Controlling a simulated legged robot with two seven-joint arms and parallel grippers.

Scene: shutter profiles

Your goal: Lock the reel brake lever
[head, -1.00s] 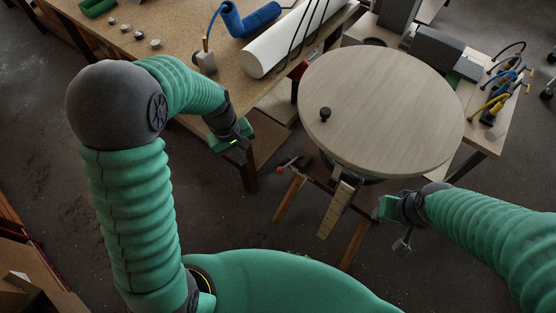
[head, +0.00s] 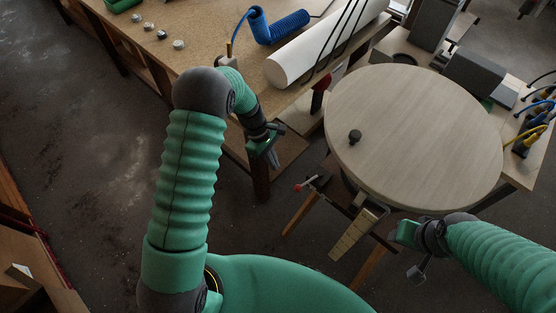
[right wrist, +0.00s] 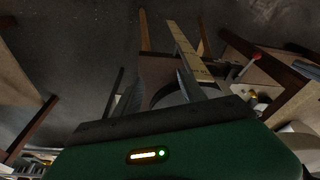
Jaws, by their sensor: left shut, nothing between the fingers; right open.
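A thin lever with a red knob (head: 298,187), which looks like the brake lever, sticks out left from under the reel's round wooden disc (head: 430,125). It also shows at the right of the right wrist view (right wrist: 256,57). My left gripper (head: 273,150) is shut and empty, up and left of the knob and apart from it, by the bench edge. My right gripper (head: 397,237) is open and empty, below the disc's front edge; its fingers show in the right wrist view (right wrist: 160,88). The lever's pivot is too small to read.
A yellowish slotted bar (head: 352,235) slopes down in front of the disc. A black knob (head: 355,136) stands on the disc. Open floor lies at left.

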